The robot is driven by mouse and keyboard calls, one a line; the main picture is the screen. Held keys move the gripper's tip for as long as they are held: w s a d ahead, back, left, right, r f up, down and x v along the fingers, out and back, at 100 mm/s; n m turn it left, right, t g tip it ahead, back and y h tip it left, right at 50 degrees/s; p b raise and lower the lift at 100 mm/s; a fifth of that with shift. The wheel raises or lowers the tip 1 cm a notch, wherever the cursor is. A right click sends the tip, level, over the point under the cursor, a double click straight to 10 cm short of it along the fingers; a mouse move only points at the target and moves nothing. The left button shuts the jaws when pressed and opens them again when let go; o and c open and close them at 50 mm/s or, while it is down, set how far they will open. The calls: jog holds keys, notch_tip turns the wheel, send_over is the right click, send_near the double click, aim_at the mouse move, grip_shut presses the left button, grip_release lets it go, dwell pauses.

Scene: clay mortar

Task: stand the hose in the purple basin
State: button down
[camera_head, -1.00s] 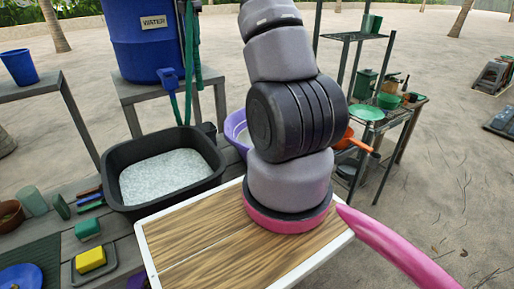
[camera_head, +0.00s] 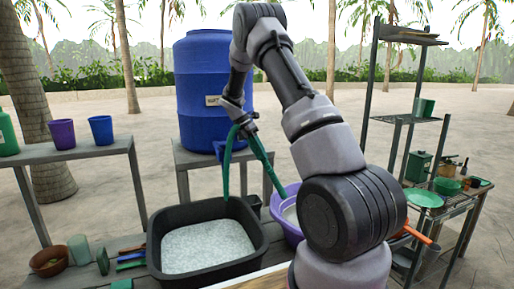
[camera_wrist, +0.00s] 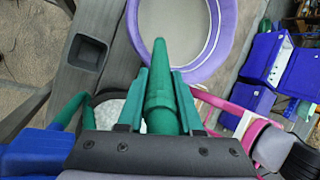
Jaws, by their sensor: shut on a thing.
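The green hose (camera_head: 263,158) hangs in front of the blue water barrel (camera_head: 205,70). My gripper (camera_head: 243,124) is shut on it, above and to the left of the purple basin (camera_head: 276,205). One green length slants down right toward the basin; another hangs down left toward the black tub. In the wrist view the hose (camera_wrist: 160,85) lies between my fingers, its tapered tip pointing toward the purple basin (camera_wrist: 222,55) and overlapping its near rim. The basin has a pale inside. My arm hides its right part in the head view.
A black tub (camera_head: 155,250) of white grains stands left of the basin. A bench with cups (camera_head: 62,134) is at left, and a metal shelf (camera_head: 398,120) with green dishes at right. The wrist view shows a dark square holder (camera_wrist: 85,52) beside the basin.

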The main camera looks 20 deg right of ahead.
aim_at(270, 167)
jog(key=x, duration=1.7)
jog(key=shift+s+d+f, duration=0.1)
jog(key=shift+f, duration=0.15)
jog(key=c, duration=0.5)
grip_release()
jog(key=o, duration=0.4)
jog(key=shift+r, duration=0.1)
jog(key=shift+o, duration=0.5)
jog(key=shift+w+a+r, duration=0.2)
jog(key=shift+s+d+r+v, duration=0.1)
jog(key=shift+d+v, duration=0.05)
jog(key=shift+v, duration=1.5)
jog(key=shift+s+d+r+v, duration=0.1)
jog(key=shift+s+v, duration=0.05)
jog(key=shift+v, duration=1.5)
jog(key=shift+s+d+r+v, duration=0.1)
jog(key=shift+d+v, duration=0.05)
jog(key=shift+v, duration=1.55)
